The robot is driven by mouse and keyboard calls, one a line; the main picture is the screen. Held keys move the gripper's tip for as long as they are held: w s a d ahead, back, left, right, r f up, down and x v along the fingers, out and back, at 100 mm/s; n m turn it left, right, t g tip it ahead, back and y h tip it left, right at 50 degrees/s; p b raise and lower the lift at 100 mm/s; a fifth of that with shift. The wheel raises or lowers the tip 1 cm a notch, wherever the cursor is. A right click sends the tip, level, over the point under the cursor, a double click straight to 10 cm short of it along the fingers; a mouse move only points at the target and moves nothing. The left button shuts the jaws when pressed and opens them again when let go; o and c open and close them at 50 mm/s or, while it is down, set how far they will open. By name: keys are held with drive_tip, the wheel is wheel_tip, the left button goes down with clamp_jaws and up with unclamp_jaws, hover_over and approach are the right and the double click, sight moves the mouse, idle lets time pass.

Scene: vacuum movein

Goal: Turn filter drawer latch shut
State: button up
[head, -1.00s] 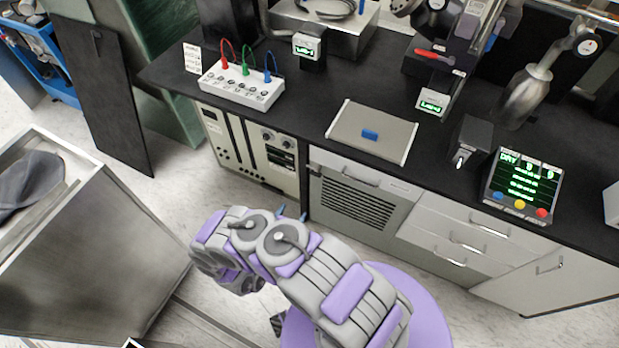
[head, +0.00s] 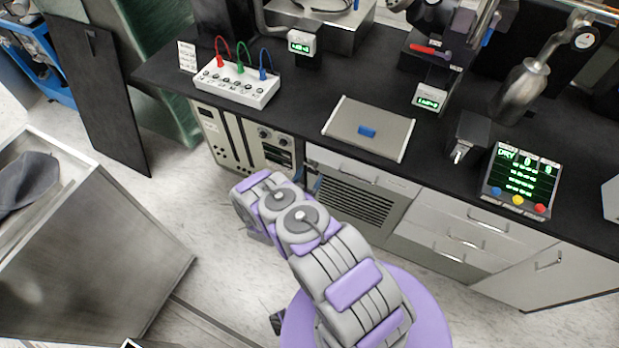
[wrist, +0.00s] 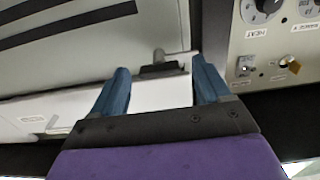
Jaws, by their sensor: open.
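The grey louvred panel (head: 355,203), which appears to be the filter drawer front, sits under the bench top. Its dark slots also show at the upper left of the wrist view (wrist: 70,28). A small dark latch piece with a metal pin (wrist: 158,70) is near the panel's edge, between my fingers in the wrist view. My gripper (wrist: 160,78) is open, with one blue finger on each side of the latch. I cannot tell whether either finger touches it. In the head view my arm hides most of the gripper, and the latch cannot be made out.
A beige control unit (head: 242,140) with knobs stands left of the panel; its knobs (wrist: 262,8) show close on the right in the wrist view. Drawers (head: 455,235) with handles are to the right. A metal cart (head: 90,245) stands at the left. Some floor is clear between.

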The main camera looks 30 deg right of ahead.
drive_tip(key=shift+w+d, duration=0.1)
drive_tip(key=shift+d, duration=0.05)
drive_tip(key=c, duration=1.1)
